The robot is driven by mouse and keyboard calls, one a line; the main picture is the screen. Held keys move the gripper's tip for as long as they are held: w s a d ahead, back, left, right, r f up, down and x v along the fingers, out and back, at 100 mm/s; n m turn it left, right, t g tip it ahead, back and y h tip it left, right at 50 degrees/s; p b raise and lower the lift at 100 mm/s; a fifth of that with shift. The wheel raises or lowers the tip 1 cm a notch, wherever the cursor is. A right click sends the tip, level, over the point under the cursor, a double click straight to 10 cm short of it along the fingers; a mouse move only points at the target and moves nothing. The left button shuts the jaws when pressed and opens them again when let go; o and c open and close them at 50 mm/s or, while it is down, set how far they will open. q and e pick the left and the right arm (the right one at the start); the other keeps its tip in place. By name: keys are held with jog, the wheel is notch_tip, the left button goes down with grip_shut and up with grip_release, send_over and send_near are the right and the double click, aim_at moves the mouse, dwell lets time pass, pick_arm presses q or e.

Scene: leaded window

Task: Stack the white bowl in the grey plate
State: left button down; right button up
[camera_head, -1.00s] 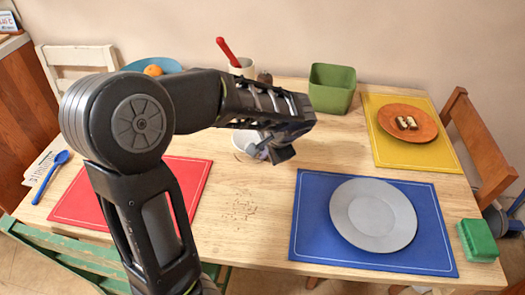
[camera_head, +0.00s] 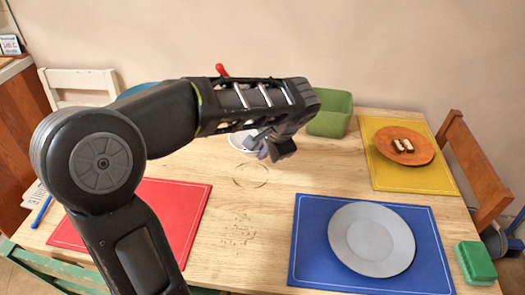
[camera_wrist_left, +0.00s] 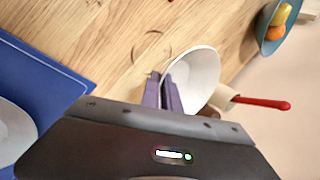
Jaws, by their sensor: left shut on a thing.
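The white bowl (camera_wrist_left: 197,72) is held at its rim by my left gripper (camera_wrist_left: 168,88), which is shut on it. In the head view the bowl (camera_head: 238,141) shows only in part behind my left gripper (camera_head: 270,150). The grey plate (camera_head: 371,239) lies on the blue placemat (camera_head: 303,262) at the front right, with nothing on it. In the left wrist view the plate (camera_wrist_left: 14,135) is cut off at the left edge. My right gripper is not in view.
A green container (camera_head: 331,113) stands close behind my left gripper. An orange plate (camera_head: 385,137) with small sweets lies on the yellow placemat (camera_head: 420,181). A green box (camera_head: 476,263) is at the right edge. A ring mark and crumbs are on the bare tabletop.

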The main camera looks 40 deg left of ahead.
pick_arm(q)
jog(key=shift+m, duration=0.3)
jog(key=d+f, duration=0.1)
jog(key=d, duration=0.2)
jog(key=w+d+f, duration=0.1)
jog(key=d, duration=0.2)
jog(key=w+d+f, duration=0.1)
jog(key=d+f, duration=0.1)
jog(key=d, duration=0.2)
jog(key=d+f, duration=0.1)
jog(key=d, duration=0.1)
jog(key=d+f, duration=0.1)
jog(key=d, duration=0.2)
jog(key=d+f, duration=0.1)
jog(key=d, duration=0.1)
jog(key=shift+s+d+f, duration=0.15)
jog(key=shift+s+f, duration=0.1)
jog(key=shift+s, duration=0.05)
